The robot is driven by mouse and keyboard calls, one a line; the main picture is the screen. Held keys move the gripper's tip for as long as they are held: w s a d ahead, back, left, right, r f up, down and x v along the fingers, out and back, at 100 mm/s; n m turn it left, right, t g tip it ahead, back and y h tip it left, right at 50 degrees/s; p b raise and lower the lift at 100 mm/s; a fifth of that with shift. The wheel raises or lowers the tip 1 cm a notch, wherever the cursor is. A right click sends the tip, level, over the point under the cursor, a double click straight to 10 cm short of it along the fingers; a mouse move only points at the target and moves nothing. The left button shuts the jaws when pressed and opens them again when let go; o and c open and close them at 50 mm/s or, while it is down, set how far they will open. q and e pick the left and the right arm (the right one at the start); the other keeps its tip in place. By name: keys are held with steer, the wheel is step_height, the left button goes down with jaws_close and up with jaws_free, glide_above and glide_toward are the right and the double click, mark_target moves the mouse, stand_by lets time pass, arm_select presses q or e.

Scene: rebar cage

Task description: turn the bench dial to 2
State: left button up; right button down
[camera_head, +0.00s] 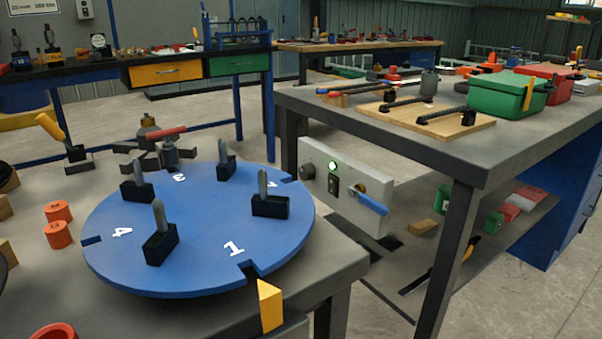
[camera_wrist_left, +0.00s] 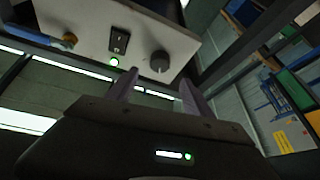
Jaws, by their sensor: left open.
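A grey control box (camera_head: 347,186) hangs under the front edge of the right bench. It has a round dark dial knob (camera_head: 308,169) on its left, a lit green lamp (camera_head: 332,165) above a black switch (camera_head: 332,181), and a blue lever handle (camera_head: 371,202) on its right. In the left wrist view, which is upside down, the dial knob (camera_wrist_left: 159,62) shows beyond and between the fingers of my left gripper (camera_wrist_left: 159,79). The gripper is open and empty, apart from the knob. No marks on the knob can be read. My right gripper is not in view.
A blue round plate (camera_head: 200,225) numbered in white, with several upright pegs in black holders, lies on the near left bench. A yellow pointer (camera_head: 270,305) stands by its notch near 1. The right bench (camera_head: 400,150) holds a green case (camera_head: 508,95) and a wooden board (camera_head: 424,119).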

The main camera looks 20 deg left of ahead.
mark_target(303, 174)
arm_select(q)
steer(key=shift+d, duration=0.1)
steer(key=b+x, duration=0.2)
steer(key=x, duration=0.4)
steer(key=shift+w+d, duration=0.1)
steer(key=shift+w, duration=0.15)
steer(key=shift+w+d+r, duration=0.1)
steer(key=shift+w+r, duration=0.2)
steer(key=shift+w, duration=0.2)
jaws_close()
